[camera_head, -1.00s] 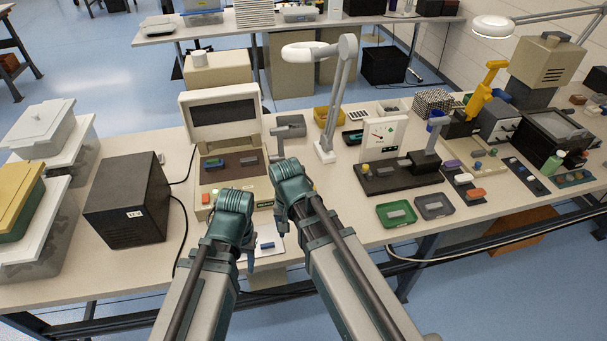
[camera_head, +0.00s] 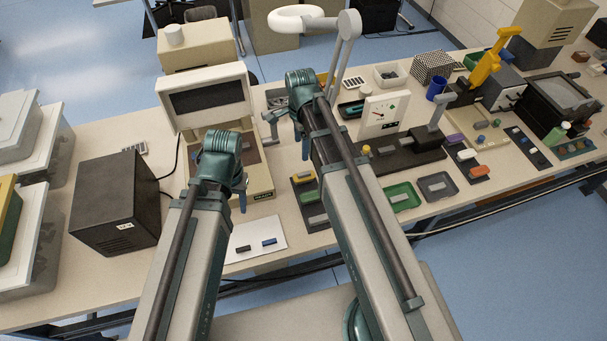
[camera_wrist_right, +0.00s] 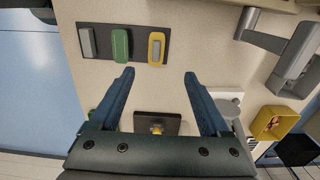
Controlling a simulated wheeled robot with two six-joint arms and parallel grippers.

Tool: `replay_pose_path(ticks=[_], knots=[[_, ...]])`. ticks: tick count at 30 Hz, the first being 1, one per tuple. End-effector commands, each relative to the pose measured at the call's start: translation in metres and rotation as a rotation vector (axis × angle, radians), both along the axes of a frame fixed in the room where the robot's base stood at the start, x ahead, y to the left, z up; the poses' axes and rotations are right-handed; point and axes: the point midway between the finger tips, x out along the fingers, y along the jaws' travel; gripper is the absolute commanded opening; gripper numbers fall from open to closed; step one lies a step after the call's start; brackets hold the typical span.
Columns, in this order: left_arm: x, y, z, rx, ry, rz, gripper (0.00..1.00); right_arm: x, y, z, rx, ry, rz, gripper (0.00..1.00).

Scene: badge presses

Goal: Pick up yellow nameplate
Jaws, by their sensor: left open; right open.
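The yellow nameplate (camera_head: 303,177) lies on a dark strip near the bench's front, beside a green nameplate (camera_head: 309,196) and a grey one. In the right wrist view the yellow nameplate (camera_wrist_right: 156,48) lies beyond the fingertips, roughly in line with the gap between them. My right gripper (camera_head: 289,132) is open and empty over the bench, farther back than the strip; its blue fingers also show in the right wrist view (camera_wrist_right: 160,75). My left gripper (camera_head: 222,190) is open in front of the beige monitor unit, its fingers partly hidden by its own wrist.
The beige monitor unit (camera_head: 208,100) stands behind my left gripper. A white sheet (camera_head: 270,228) holds black and blue plates. Green (camera_head: 402,196) and grey trays lie to the right.

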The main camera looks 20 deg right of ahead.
Motion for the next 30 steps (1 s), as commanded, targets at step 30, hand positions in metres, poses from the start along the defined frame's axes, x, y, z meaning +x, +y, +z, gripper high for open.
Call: replay_pose_path(ticks=[30], knots=[[0.0, 0.0, -0.09, 0.0, 0.0, 0.001, 0.5, -0.002, 0.002, -0.09, 0.0, 0.0, 0.003, 0.8]])
